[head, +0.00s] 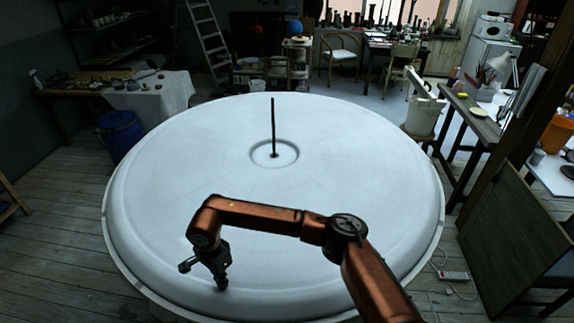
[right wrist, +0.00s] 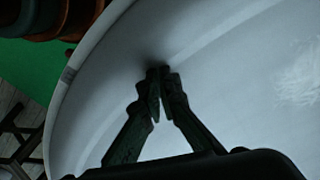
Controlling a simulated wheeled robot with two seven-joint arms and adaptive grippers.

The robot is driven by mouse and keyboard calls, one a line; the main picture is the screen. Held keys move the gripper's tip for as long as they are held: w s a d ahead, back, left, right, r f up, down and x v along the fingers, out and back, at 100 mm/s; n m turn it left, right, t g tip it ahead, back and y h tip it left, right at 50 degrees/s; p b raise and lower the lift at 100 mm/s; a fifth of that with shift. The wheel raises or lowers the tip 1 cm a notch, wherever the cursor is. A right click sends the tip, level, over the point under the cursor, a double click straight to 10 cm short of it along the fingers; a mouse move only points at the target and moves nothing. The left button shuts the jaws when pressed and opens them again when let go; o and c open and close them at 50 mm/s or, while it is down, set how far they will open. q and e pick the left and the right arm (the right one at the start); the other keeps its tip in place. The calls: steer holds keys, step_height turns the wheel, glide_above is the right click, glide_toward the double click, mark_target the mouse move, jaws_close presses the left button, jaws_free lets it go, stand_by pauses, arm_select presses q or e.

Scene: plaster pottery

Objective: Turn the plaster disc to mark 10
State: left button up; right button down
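The large white plaster disc (head: 340,210) fills the middle of the head view, with a round recess at its centre. A thin dark upright rod (head: 273,125) stands in that recess. My right gripper (head: 222,286) points down at the near left part of the disc, close to its rim. In the right wrist view its fingertips (right wrist: 160,72) are together with nothing seen between them, at or just above the white surface (right wrist: 230,75). A small grey patch (right wrist: 68,75) shows on the disc's edge there; I cannot read a number. My left gripper is out of view.
A blue bin (head: 122,135) and a cloth-covered table (head: 150,98) stand left of the disc. A white bucket (head: 422,117) on a stool and a workbench (head: 474,118) stand close on the right. The disc's top is clear apart from the rod and my right arm.

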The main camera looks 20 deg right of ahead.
mark_target(196, 277)
steer(key=shift+w+a+f+b, duration=0.25)
steer(key=shift+f+b, duration=0.1)
steer(key=shift+f, duration=0.1)
steer(key=shift+w+a+f+b, duration=0.1)
steer(key=shift+w+a+b, duration=0.45)
steer(key=shift+a, duration=0.3)
steer(key=shift+w+a+b, duration=0.45)
steer(key=shift+w+a, duration=0.15)
steer(key=shift+a, duration=0.2)
steer(key=shift+w+a+b, duration=0.85)
steer(key=shift+w+a, duration=0.05)
steer(key=shift+w, duration=0.05)
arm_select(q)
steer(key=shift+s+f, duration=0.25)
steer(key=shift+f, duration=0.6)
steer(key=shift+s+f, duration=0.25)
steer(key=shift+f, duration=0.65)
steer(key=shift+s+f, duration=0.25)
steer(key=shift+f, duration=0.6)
arm_select(e)
steer(key=shift+w+a+r, duration=0.2)
steer(key=shift+w+a, duration=0.05)
steer(key=shift+a, duration=0.05)
